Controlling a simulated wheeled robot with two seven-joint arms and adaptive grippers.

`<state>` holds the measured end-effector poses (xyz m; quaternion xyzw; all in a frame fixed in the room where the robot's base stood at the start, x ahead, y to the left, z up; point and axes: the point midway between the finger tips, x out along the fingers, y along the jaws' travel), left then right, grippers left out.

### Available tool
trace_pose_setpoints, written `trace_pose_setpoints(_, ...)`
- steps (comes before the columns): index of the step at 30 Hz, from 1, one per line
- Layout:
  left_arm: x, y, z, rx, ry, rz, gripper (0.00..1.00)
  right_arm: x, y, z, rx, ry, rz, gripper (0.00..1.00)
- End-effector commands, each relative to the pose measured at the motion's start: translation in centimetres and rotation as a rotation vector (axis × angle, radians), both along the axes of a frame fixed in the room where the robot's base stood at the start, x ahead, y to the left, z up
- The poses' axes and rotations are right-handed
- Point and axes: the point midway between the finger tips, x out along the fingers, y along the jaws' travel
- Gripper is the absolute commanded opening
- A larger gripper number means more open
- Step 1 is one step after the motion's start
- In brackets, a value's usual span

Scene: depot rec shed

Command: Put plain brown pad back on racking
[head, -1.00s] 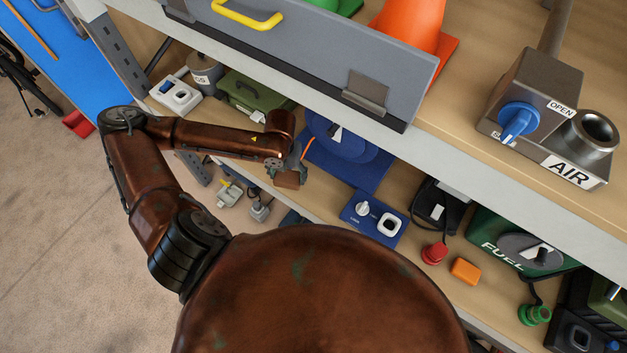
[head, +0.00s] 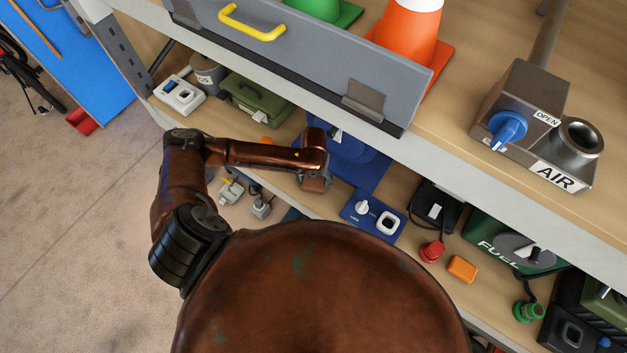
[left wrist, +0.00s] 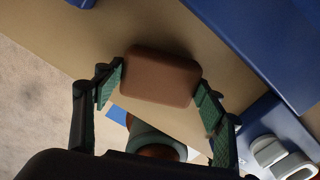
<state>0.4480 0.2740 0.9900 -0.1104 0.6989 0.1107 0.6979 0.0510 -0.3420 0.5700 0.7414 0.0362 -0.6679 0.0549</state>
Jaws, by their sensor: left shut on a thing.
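The plain brown pad (left wrist: 160,77), a rounded block, is gripped between the two green-lined fingers of my left gripper (left wrist: 158,92) in the left wrist view. In the head view my left gripper (head: 314,183) is over the front of the racking's lower shelf (head: 402,186), just left of a blue panel. I cannot clearly make out the pad there. In the left wrist view the pad appears in front of bare wood shelf (left wrist: 150,30); I cannot tell whether it touches. My right gripper is not in view.
A blue control box (head: 373,216) stands right of the gripper, with a red button (head: 432,251) and an orange block (head: 462,268) beyond. A green case (head: 256,98) sits behind the arm. The upper shelf edge (head: 440,150) and grey panel overhang.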

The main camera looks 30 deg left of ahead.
Motion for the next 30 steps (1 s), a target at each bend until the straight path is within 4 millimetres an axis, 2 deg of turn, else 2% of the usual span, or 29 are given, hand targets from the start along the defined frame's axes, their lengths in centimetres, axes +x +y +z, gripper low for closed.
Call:
trace_pose_setpoints(3,-0.1,0.1,-0.2,0.002,0.002,0.001,0.45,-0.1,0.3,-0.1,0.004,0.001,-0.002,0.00)
trace_pose_setpoints(4,-0.1,0.1,-0.2,0.002,0.002,0.001,0.66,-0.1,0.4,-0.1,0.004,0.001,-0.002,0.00)
trace_pose_setpoints(11,-0.1,0.1,-0.1,0.001,0.001,0.001,0.82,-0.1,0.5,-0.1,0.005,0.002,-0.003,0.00)
trace_pose_setpoints(22,0.0,0.1,0.4,0.000,0.000,0.001,0.82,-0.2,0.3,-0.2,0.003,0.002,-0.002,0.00)
trace_pose_setpoints(26,0.1,0.1,2.1,0.001,-0.003,0.002,0.82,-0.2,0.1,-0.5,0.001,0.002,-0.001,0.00)
trace_pose_setpoints(30,0.1,0.1,4.9,0.000,-0.004,0.000,0.82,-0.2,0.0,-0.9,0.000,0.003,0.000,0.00)
